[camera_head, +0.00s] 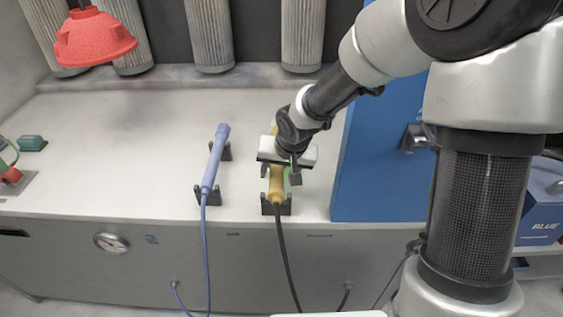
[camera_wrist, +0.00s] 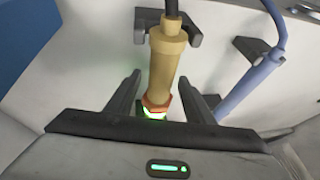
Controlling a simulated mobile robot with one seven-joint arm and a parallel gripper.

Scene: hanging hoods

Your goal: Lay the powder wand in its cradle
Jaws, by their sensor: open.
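A yellow wand (camera_head: 277,185) with a black hose lies on the bench, its hose end in a dark cradle (camera_head: 265,208). In the wrist view the yellow wand (camera_wrist: 163,65) runs between the fingers of my gripper (camera_wrist: 158,97), with the dark cradle (camera_wrist: 194,30) around its hose end. My gripper (camera_head: 284,168) is open over the wand, a finger on either side. It hides the wand's far part in the head view. A blue wand (camera_head: 214,158) rests in a second dark cradle (camera_head: 217,197) to the left; this blue wand also shows in the wrist view (camera_wrist: 250,78).
A blue panel (camera_head: 375,160) stands close to the right of my gripper. A red hood (camera_head: 93,38) hangs at upper left. Grey ribbed columns (camera_head: 209,35) line the back.

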